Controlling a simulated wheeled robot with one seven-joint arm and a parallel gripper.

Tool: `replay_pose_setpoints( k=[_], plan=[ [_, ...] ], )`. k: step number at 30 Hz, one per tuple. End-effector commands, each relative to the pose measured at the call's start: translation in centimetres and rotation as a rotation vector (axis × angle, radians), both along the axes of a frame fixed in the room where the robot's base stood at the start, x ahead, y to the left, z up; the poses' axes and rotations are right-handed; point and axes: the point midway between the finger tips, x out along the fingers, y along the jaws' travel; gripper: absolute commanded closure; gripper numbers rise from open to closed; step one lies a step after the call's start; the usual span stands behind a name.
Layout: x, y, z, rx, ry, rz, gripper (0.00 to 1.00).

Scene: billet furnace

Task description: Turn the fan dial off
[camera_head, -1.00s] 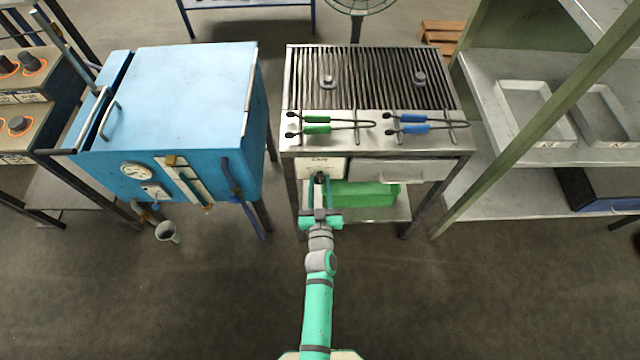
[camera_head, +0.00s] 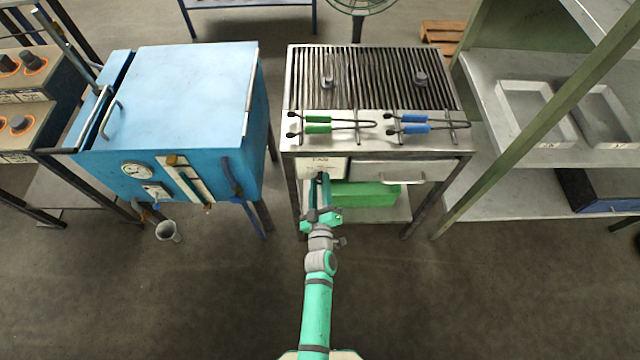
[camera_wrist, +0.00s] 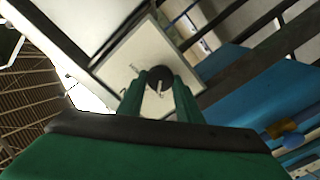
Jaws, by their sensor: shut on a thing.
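The fan dial (camera_wrist: 158,78) is a dark round knob with a pale pointer mark, on a white panel (camera_wrist: 130,62) in the wrist view. In the head view the panel (camera_head: 322,164), lettered along its top, is on the front left of the grill table. My gripper (camera_wrist: 162,84) has its two green fingers shut on the dial, one on each side. In the head view my gripper (camera_head: 320,184) reaches up to the panel and hides the dial. The pointer's exact setting is hard to read.
The metal grill table (camera_head: 374,140) carries tongs with green handles (camera_head: 317,123) and blue handles (camera_head: 412,123). A drawer handle (camera_head: 402,181) sticks out right of the panel. The blue furnace (camera_head: 190,95) stands left, and green-framed shelves (camera_head: 470,215) stand right.

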Motion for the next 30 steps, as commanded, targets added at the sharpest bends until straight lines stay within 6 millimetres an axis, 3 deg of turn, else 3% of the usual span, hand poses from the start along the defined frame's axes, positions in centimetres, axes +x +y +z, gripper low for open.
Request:
replay_pose_setpoints(
  k=[21,22,24,30],
  plan=[
    [-0.06,0.08,-0.09,-0.088,0.001,0.001,0.91],
    [-0.06,0.08,-0.09,-0.088,0.001,0.001,0.66],
    [-0.06,0.08,-0.09,-0.088,0.001,0.001,0.5],
    [-0.03,0.05,-0.06,-0.087,0.001,0.001,0.5]
  ],
)
